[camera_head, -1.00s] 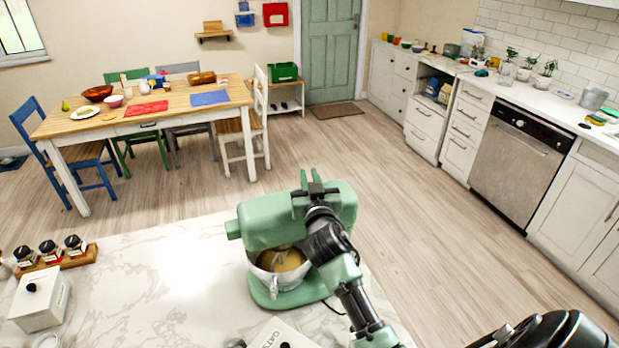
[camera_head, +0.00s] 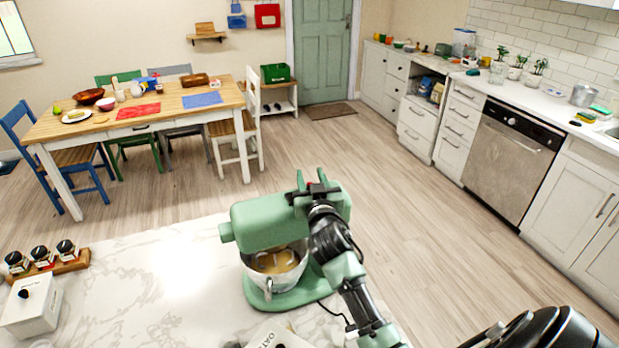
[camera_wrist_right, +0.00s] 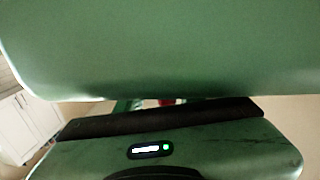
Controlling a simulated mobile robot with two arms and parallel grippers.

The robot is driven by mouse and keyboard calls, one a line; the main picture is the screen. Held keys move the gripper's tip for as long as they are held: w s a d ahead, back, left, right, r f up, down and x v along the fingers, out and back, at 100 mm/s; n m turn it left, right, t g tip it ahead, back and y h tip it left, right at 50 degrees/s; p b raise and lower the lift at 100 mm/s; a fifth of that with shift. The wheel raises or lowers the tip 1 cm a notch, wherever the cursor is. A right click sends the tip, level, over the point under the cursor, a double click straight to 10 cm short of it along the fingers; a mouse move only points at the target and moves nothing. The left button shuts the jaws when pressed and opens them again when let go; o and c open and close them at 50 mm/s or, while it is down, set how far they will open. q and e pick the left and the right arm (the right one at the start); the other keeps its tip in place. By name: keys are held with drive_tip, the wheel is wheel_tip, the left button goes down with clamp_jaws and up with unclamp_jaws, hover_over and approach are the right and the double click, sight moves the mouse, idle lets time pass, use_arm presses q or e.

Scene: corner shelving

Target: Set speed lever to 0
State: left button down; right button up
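The green stand mixer (camera_head: 262,222) stands on the marble counter, with its metal bowl (camera_head: 275,264) under the head. My right gripper (camera_head: 311,182) is at the right end of the mixer head, with its two fingertips upright and spread apart. A small red spot shows between the fingers; I cannot tell if it is the speed lever. The lever's setting cannot be made out. In the right wrist view a large green surface (camera_wrist_right: 170,50) fills the top, and a small red part (camera_wrist_right: 167,101) shows in the gap below. My left gripper is not in view.
The marble counter (camera_head: 150,285) is clear left of the mixer. A white box lies at the front, and a cable runs right of the mixer.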

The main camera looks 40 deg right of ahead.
drive_tip(key=shift+s+a, duration=0.15)
drive_tip(key=shift+a, duration=0.05)
drive_tip(key=b+v, duration=0.2)
drive_tip(key=v, duration=0.4)
drive_tip(key=shift+s+f, duration=0.1)
drive_tip(key=shift+s, duration=0.15)
drive_tip(key=shift+s+a, duration=0.2)
drive_tip(key=shift+s, duration=0.25)
